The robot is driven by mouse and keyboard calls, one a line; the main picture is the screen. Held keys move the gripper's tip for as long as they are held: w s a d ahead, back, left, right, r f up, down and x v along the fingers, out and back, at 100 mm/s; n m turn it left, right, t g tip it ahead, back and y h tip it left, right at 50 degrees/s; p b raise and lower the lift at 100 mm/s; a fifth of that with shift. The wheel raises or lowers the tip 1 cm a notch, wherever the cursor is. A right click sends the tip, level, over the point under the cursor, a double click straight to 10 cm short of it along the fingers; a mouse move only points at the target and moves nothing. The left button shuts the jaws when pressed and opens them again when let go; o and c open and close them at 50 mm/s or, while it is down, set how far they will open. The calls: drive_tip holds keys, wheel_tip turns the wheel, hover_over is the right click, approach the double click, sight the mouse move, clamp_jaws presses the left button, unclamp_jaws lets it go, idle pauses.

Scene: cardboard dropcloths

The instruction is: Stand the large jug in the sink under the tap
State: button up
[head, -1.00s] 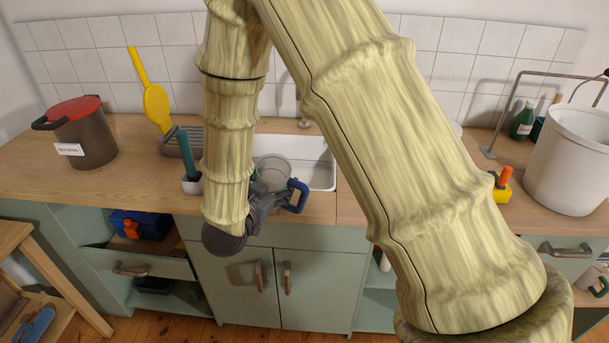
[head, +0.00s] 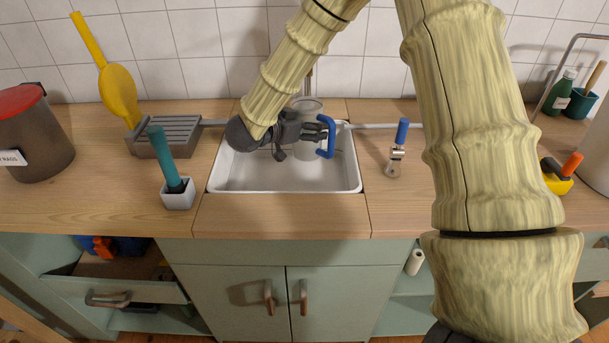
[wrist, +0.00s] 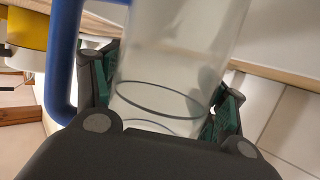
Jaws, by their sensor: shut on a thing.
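The large jug (head: 308,104) is clear, with a blue handle (head: 327,138) on its right side. It looks upright over or inside the white sink (head: 230,180), towards its back. I cannot tell whether its base touches the sink floor. My gripper (head: 314,132) comes from the left and is shut around the jug's body. In the wrist view the jug (wrist: 180,55) sits between the green finger pads, with the blue handle at left. The tap (head: 308,80) shows just behind and above the jug, partly hidden by it.
Left of the sink stand a pale holder (head: 178,198) with a teal-handled tool, a grey ribbed block (head: 168,138) and a yellow scoop (head: 118,90). A small blue-topped item (head: 396,155) stands close to the sink's right edge. The front of the sink is clear.

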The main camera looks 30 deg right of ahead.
sight(298, 155)
drive_tip(key=shift+f, duration=0.3)
drive_tip(key=f, duration=0.4)
drive_tip(key=shift+s+d+f, duration=0.1)
drive_tip(key=shift+d+f, duration=0.1)
drive_tip(key=shift+d, duration=0.15)
drive_tip(key=shift+a+f, duration=0.1)
drive_tip(key=shift+f, duration=2.35)
drive_tip(key=o, duration=1.2)
drive_tip(key=shift+o, duration=0.2)
drive_tip(key=shift+v, duration=3.85)
